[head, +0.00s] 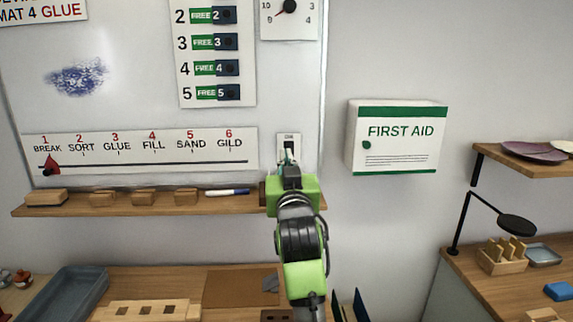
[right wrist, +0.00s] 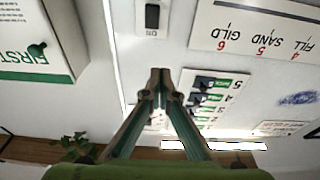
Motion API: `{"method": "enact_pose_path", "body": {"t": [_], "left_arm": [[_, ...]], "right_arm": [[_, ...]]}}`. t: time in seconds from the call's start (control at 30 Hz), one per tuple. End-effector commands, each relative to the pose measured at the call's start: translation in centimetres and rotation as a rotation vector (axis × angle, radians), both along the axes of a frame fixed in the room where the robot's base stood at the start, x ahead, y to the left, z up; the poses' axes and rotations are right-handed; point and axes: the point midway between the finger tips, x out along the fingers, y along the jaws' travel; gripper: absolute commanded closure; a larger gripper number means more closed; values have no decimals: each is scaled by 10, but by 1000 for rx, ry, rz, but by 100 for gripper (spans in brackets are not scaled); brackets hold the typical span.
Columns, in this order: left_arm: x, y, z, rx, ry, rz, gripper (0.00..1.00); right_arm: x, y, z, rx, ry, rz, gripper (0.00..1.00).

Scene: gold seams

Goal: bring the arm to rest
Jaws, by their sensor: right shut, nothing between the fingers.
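My right arm, green and black, reaches up from the bottom of the head view. Its right gripper (head: 290,164) is in front of the wall just below a small black switch on a white plate (head: 289,142). In the right wrist view, which shows the wall upside down, the fingers of the right gripper (right wrist: 161,76) meet at their tips with nothing between them. The switch plate (right wrist: 152,18) shows beyond the tips, apart from them in the picture. I cannot tell how far the tips are from the wall. My left gripper is not in view.
A wooden ledge (head: 120,206) with blocks and a marker runs below the whiteboard (head: 130,112). A first aid box (head: 397,137) sticks out from the wall at right. Below are a workbench with a grey tray (head: 68,292) and a side counter with a black lamp (head: 516,224).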

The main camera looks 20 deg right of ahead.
Motion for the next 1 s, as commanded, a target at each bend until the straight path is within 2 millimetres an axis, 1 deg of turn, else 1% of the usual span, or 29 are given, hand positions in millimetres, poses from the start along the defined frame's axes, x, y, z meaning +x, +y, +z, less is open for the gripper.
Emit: {"method": "enact_pose_path", "body": {"t": [0.1,0.2,0.6,0.67,0.73,0.77,0.83,0.87,0.9,0.97,1.0], "left_arm": [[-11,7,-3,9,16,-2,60],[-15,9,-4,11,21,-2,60],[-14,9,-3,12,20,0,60],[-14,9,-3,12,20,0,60],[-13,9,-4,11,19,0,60],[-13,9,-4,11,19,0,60],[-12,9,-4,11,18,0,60],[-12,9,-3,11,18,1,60],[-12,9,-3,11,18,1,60],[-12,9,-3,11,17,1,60],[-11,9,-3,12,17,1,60]], "right_arm": [[-6,2,0,0,0,0,100],[-8,2,1,0,1,0,100],[-8,2,1,0,1,0,100],[-8,2,-3,1,8,1,100],[-10,0,-18,2,37,2,100],[-12,-1,-28,4,56,3,100],[-19,-3,-63,9,124,9,100],[-23,-4,-81,12,162,14,100],[-31,-5,-109,15,218,19,100],[-47,-6,-152,22,310,32,100],[-60,-5,-181,27,374,42,100]]}}
